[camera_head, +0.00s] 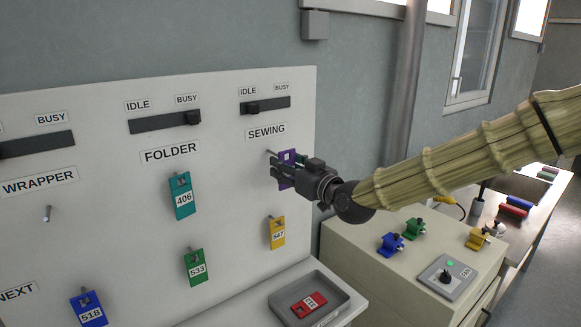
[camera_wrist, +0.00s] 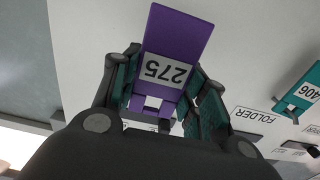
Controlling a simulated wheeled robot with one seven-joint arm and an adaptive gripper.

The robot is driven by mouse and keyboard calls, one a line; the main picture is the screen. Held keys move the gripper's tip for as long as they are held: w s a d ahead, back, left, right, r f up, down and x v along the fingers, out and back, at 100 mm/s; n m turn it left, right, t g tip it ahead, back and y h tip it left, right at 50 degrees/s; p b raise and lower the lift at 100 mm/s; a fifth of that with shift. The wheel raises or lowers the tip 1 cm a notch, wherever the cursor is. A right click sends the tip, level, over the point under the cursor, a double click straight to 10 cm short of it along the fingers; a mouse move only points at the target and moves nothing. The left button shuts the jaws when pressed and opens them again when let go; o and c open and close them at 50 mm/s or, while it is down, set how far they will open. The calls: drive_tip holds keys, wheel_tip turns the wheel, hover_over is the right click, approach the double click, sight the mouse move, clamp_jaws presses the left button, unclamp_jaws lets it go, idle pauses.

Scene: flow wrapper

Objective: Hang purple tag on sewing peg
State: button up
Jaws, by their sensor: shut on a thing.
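The purple tag (camera_head: 288,156), numbered 275, is between the fingers of my gripper (camera_head: 279,172), close to the board under the SEWING label. In the wrist view the purple tag (camera_wrist: 178,35) appears upside down, its slotted end low between the two fingers (camera_wrist: 160,98). My gripper is shut on it. The tip of the sewing peg (camera_head: 270,152) shows just left of the tag. I cannot tell whether the peg passes through the tag's hole.
The white board (camera_head: 105,215) also carries a teal tag 406 (camera_head: 182,196), a green tag (camera_head: 194,266), a yellow tag (camera_head: 277,233) and a blue tag (camera_head: 88,308). An empty peg (camera_head: 47,213) is under WRAPPER. A grey tray (camera_head: 347,299) holds a red tag (camera_head: 309,305).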

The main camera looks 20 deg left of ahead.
sight(268, 160)
drive_tip(key=shift+f+b+x, duration=0.1)
drive_tip(key=shift+f+x, duration=0.1)
drive_tip(key=shift+x, duration=0.6)
drive_tip(key=shift+f+b+x, duration=0.15)
drive_tip(key=shift+x, duration=0.6)
drive_tip(key=shift+f+b+x, duration=0.1)
drive_tip(key=shift+f+x, duration=0.1)
drive_tip(key=shift+x, duration=0.6)
drive_tip(key=shift+a, duration=0.1)
drive_tip(key=o, duration=1.1)
